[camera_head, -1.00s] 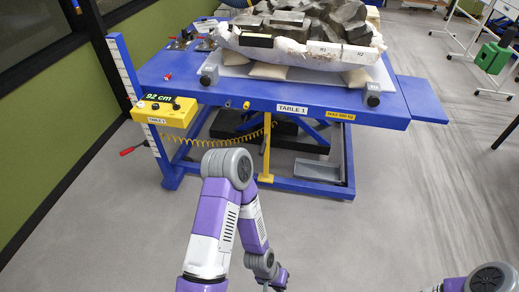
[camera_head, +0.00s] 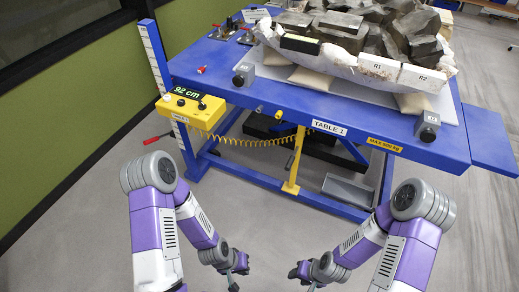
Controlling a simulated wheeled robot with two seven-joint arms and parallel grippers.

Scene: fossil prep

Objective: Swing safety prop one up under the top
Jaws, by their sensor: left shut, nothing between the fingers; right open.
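A yellow bar, which looks like the safety prop (camera_head: 294,165), runs nearly upright below the front edge of the blue table top (camera_head: 255,98), down to the blue lower frame. I cannot tell whether its upper end bears on the top. A dark lever shows beside it. No number on it is readable. My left gripper (camera_head: 234,285) is at the bottom edge of the view, shut and empty, below and left of the prop. My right gripper (camera_head: 312,286) is at the bottom edge, open, below and right of the prop. Both grippers are small and partly cut off; neither touches the prop.
A fossil block in a white jacket (camera_head: 340,62) rests on the top. A yellow control box (camera_head: 191,108) reading 92 cm hangs at the left, with a coiled yellow hose (camera_head: 255,142). A grey tray (camera_head: 348,190) sits on the lower frame. The floor in front is clear.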

